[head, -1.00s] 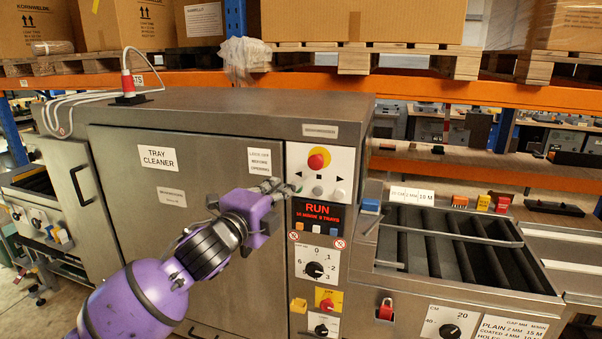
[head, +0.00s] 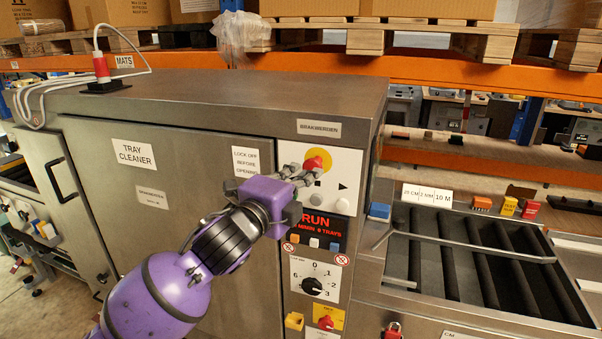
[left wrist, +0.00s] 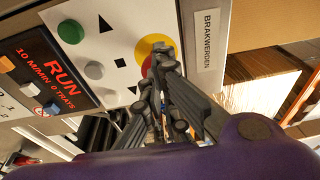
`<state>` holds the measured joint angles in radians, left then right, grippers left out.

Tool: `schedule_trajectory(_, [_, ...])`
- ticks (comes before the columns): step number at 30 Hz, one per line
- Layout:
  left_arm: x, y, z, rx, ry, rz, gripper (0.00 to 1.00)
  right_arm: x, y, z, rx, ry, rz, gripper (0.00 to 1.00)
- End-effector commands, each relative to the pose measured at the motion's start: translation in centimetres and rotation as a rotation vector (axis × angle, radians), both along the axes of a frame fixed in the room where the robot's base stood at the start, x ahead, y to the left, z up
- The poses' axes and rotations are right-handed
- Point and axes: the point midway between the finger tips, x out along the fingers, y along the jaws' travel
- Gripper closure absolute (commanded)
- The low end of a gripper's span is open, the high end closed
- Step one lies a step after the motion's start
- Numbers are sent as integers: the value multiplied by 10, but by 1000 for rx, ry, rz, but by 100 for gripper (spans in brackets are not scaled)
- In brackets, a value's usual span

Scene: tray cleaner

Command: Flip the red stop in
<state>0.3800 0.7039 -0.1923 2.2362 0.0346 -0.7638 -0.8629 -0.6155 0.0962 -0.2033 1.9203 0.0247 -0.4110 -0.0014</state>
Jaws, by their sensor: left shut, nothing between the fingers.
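The red stop (head: 320,157) is a round red knob on a yellow disc, at the top of the white control panel on the tray cleaner (head: 150,215). My left gripper (head: 309,173) is shut and empty, its fingertips at the lower left edge of the stop. I cannot tell whether they touch it. In the left wrist view the gripper (left wrist: 163,55) covers most of the stop, with the yellow disc (left wrist: 152,42) showing around it. The display (head: 317,228) below reads RUN. My right gripper is not in view.
Buttons sit just below the stop, among them a white one (head: 342,204). A dial (head: 312,285) and a red switch on a yellow plate (head: 327,322) are lower down. A roller tray bed (head: 470,262) with a raised bar lies to the right.

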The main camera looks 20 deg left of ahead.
Motion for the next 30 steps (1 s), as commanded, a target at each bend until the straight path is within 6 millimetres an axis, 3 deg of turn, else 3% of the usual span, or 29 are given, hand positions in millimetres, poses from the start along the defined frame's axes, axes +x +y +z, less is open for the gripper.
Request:
schedule_trajectory(14, [-2,-1,0,0,0,0,100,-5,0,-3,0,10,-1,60])
schedule_trajectory(21, [16,-2,0,0,0,0,100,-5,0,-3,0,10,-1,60])
schedule_trajectory(30, [16,-2,0,0,0,0,100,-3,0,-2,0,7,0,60])
